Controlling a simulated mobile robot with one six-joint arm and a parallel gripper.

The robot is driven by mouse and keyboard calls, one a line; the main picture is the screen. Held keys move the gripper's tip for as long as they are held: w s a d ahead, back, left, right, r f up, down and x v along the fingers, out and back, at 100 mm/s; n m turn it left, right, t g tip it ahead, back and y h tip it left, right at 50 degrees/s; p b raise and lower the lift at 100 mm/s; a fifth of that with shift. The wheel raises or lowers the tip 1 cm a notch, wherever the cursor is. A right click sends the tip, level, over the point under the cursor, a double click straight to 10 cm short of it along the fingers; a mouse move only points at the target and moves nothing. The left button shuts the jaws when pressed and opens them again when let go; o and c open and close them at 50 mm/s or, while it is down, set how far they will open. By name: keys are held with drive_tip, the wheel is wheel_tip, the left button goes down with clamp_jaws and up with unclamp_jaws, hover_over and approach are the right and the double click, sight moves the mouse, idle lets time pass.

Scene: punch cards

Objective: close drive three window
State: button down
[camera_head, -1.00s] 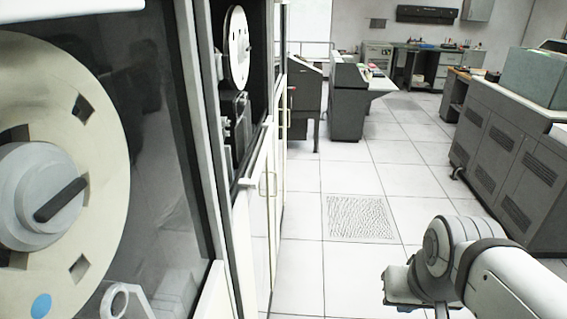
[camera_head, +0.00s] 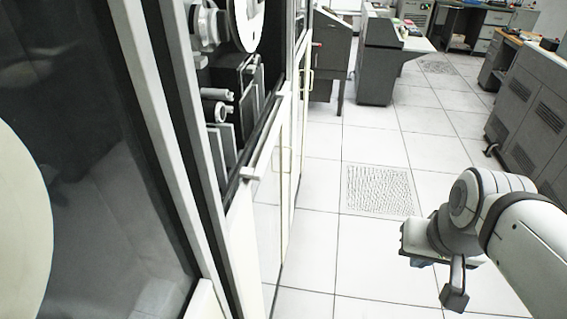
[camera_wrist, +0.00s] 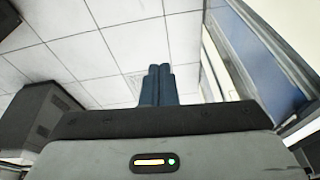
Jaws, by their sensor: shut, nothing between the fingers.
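A tape drive with a glass window (camera_head: 110,150) fills the left of the head view, a pale reel (camera_head: 22,225) behind the glass. Beyond it, a second tape drive (camera_head: 232,95) has its reel and dark mechanism exposed, with no glass visible over them. A pale bar with a small tab (camera_head: 265,140) runs along the lower edge of that opening. I cannot tell which drive is number three. In the wrist view my gripper (camera_wrist: 156,72) has its blue fingers together and empty, over the floor. In the head view my arm is at lower right, clear of the drives.
White floor tiles (camera_head: 325,240) with a perforated tile (camera_head: 380,190) lie open between the drives and my arm. Grey consoles (camera_head: 375,60) stand farther back. A vented grey cabinet (camera_head: 530,110) stands at right. A blue-tinted pane (camera_wrist: 262,50) shows in the wrist view.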

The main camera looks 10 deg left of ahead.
drive_tip(key=w+a+f+m+g+y+b, duration=0.1)
drive_tip(key=a+f+m+g+y+b, duration=0.7)
drive_tip(key=a, duration=0.7)
drive_tip(key=w+a+f+m+t+y+b, duration=0.1)
drive_tip(key=w+a+m+t+y+b, duration=0.15)
drive_tip(key=w+m+y+b, duration=0.35)
drive_tip(key=w+a+f+m+t+y+b, duration=0.1)
drive_tip(key=w+a+m+y+b, duration=0.3)
drive_tip(key=w+y, duration=0.3)
drive_tip(key=shift+n, duration=0.5)
drive_tip(key=x, duration=1)
drive_tip(key=shift+s+f, duration=0.1)
drive_tip(key=shift+d+r, duration=0.2)
drive_tip(key=shift+r, duration=1.75)
